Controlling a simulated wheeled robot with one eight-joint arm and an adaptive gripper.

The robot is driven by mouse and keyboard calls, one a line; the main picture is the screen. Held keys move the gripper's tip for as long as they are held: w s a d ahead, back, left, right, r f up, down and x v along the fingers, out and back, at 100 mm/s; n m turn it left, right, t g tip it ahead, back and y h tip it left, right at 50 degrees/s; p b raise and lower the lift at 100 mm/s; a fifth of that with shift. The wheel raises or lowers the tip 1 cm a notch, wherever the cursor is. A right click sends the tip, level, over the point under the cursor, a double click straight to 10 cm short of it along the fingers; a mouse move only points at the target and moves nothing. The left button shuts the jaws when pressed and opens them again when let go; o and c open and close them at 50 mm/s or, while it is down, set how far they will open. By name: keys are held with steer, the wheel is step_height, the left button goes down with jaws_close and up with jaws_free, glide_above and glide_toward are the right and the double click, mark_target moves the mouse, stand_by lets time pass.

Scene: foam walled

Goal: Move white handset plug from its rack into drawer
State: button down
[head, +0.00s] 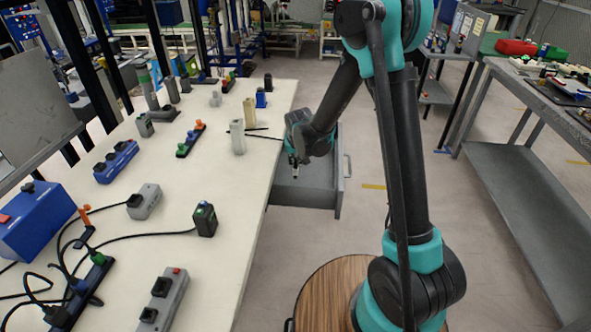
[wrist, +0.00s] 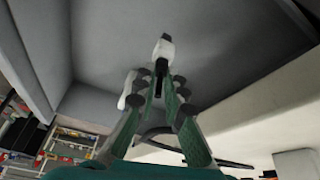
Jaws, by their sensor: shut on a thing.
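My gripper (head: 294,163) hangs over the open grey drawer (head: 343,195) at the table's right side. In the wrist view my gripper (wrist: 160,88) has its fingers closed on a small white plug (wrist: 164,50) with a dark tip, which points toward the grey inside of the drawer (wrist: 200,35). In the head view the plug (head: 295,172) shows only as a small pale bit below the fingers. A second pale part (wrist: 130,88) shows beside the left finger; I cannot tell what it is. I cannot tell whether the plug touches the drawer floor.
On the white table (head: 190,160), a white upright block (head: 237,137) and a beige one (head: 249,110) stand near the drawer, with a black cable by them. Several sockets, power strips and cables lie further left. Grey shelving (head: 530,170) stands at the right; the floor between is open.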

mark_target(296, 168)
steer(key=shift+f, duration=1.95)
steer(key=shift+f, duration=0.15)
steer(key=c, duration=1.6)
jaws_free()
